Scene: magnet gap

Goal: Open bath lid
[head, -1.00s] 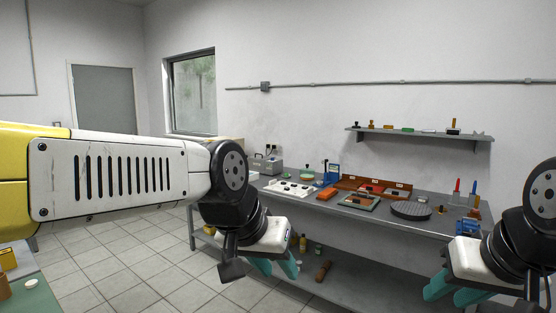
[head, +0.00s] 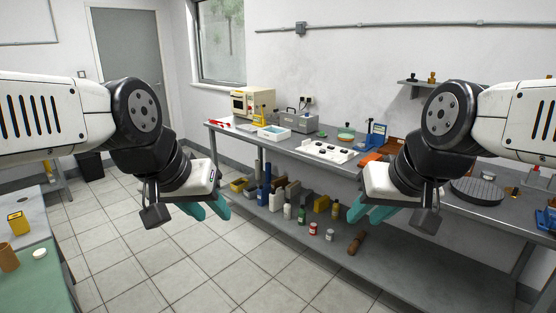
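A grey box-shaped unit (head: 294,122) stands against the wall on the long bench. It looks like the bath, with its lid down, though it is small and far off in the head view. My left gripper (head: 212,207) hangs over the floor in front of the bench, with teal fingers apart and empty. My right gripper (head: 368,212) is in front of the bench's middle, also with teal fingers apart and empty. Both are well short of the grey unit and touch nothing.
A green-topped table (head: 45,275) is at lower left. The tiled floor between is clear.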

